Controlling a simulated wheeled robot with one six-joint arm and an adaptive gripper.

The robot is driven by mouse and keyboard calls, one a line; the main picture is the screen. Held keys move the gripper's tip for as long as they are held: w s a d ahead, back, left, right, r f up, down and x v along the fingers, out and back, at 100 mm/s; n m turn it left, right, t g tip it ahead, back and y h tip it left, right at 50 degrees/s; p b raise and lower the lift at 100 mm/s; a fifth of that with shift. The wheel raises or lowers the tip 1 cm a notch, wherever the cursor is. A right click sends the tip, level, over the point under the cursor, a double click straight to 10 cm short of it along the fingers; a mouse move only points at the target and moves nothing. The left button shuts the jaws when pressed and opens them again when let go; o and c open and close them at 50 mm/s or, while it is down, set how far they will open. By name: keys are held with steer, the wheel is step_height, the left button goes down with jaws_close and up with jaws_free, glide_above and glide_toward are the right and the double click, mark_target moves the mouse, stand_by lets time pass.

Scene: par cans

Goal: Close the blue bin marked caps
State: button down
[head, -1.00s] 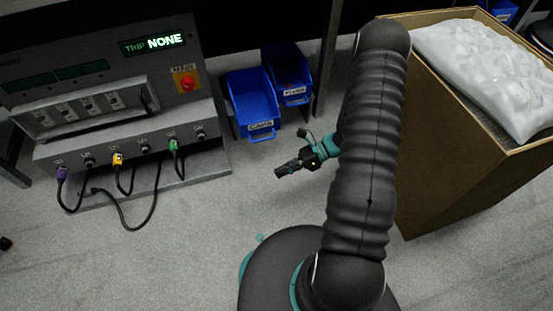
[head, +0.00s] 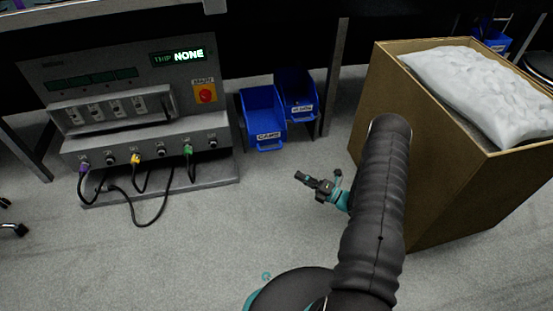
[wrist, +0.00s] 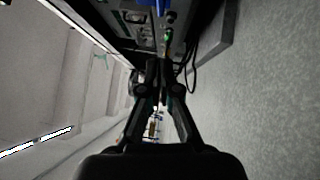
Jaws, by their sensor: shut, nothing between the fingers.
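The blue bin marked CAPS (head: 264,112) stands under the bench, right of the grey control panel, in the head view. It is open at the top, and its label faces me. My gripper (head: 301,177) is shut and empty, in front of and a little right of the bin, clearly apart from it. In the wrist view my gripper (wrist: 165,66) points toward the panel, with its fingers together. A bit of blue shows at the top edge of the wrist view; I cannot tell which bin it is.
A second blue bin (head: 297,95) stands right beside the CAPS bin. The grey panel (head: 140,110) has cables hanging at its front. A large cardboard box (head: 430,165) with a white bag (head: 480,88) stands to the right. The floor between is clear.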

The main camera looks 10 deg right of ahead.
steer(key=w+d+b+x, duration=0.1)
steer(key=w+d+x, duration=0.1)
steer(key=x, duration=1)
steer(key=shift+w+a+r, duration=0.2)
steer(key=shift+w+r, duration=0.05)
steer(key=shift+w, duration=0.05)
